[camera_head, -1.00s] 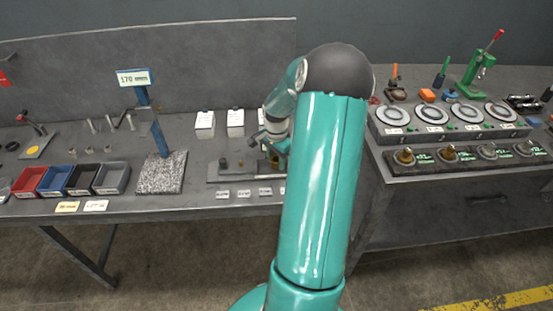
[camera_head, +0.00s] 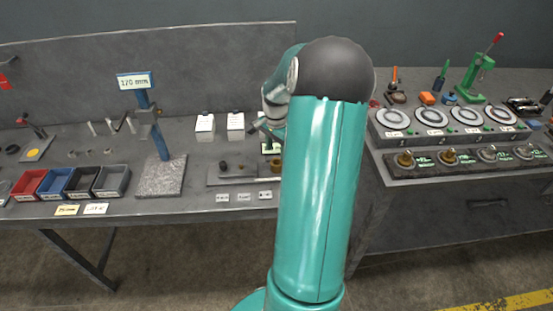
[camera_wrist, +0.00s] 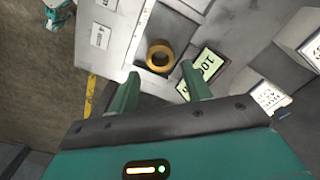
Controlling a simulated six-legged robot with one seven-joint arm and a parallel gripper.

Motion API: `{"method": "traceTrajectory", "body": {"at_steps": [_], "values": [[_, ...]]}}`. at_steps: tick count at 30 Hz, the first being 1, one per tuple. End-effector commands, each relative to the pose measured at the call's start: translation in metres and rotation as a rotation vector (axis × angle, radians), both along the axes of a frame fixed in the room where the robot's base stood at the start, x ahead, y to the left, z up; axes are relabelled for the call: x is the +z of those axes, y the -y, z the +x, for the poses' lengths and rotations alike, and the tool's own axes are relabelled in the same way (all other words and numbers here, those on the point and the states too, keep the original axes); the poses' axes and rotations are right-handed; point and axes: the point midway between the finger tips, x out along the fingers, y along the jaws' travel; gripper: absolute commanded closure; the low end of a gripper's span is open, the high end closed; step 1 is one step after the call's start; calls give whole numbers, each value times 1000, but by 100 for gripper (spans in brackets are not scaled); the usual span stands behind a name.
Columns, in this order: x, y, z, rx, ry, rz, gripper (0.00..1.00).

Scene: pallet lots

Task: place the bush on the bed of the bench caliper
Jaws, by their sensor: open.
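A brass-coloured ring-shaped bush (camera_wrist: 160,56) lies on a grey tray, with its open bore facing up in the wrist view. It also shows at the tray's right end in the head view (camera_head: 276,167). My gripper (camera_wrist: 160,76) is open and empty, its two green fingers apart on the near side of the bush. In the head view my arm hides most of the gripper. The bench caliper (camera_head: 161,140) is a blue upright with a display on top. Its speckled grey bed (camera_head: 161,177) is bare and lies left of the tray.
The grey tray (camera_head: 222,178) also carries small dark pieces (camera_head: 224,165). White boxes (camera_head: 205,127) stand behind. Coloured bins (camera_head: 70,183) sit left of the caliper. A second bench with dials (camera_head: 436,116) is at right.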

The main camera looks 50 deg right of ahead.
Motion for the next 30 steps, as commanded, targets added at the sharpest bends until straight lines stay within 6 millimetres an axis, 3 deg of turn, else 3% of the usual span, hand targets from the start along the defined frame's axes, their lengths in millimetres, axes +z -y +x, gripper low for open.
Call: {"method": "traceTrajectory", "body": {"at_steps": [3,7,17,20,23,30], "values": [[27,1,0,-1,1,-4,51],[46,0,1,-1,1,-3,51],[58,-1,0,2,0,0,51],[66,-12,6,43,2,-14,51],[85,-42,19,151,7,-48,51],[146,-161,37,568,42,-166,51]]}}
